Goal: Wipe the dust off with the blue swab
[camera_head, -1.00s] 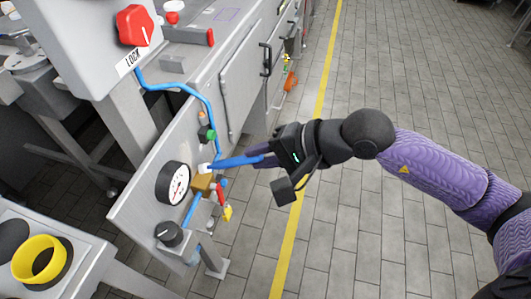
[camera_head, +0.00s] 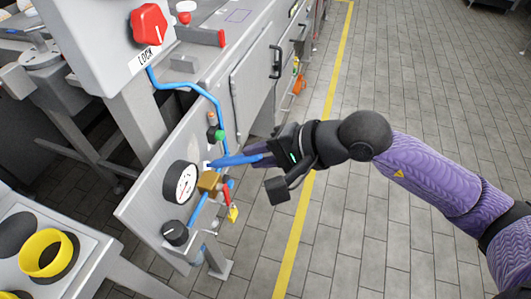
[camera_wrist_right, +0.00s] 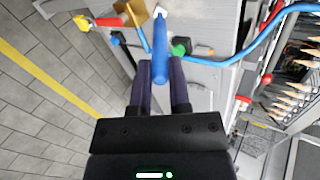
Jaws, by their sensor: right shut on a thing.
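My right gripper (camera_head: 260,152) is shut on the blue swab (camera_head: 234,160), which points left toward the slanted grey panel. In the right wrist view the swab (camera_wrist_right: 160,45) stands between the two fingers (camera_wrist_right: 161,76), its far end at the top edge. In the head view the swab's far end is at the panel, just above the brass block (camera_head: 208,181). A small pale patch shows at that end; I cannot tell whether it is swab tip or dust, nor whether the swab touches. My left gripper is out of view.
The panel carries a gauge (camera_head: 181,183), a black knob (camera_head: 174,232), a green knob (camera_head: 217,134), a blue hose (camera_head: 199,90) and a red-handled valve (camera_head: 227,192), all close around the swab. A yellow ring (camera_head: 46,255) sits at lower left. The floor at right is open.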

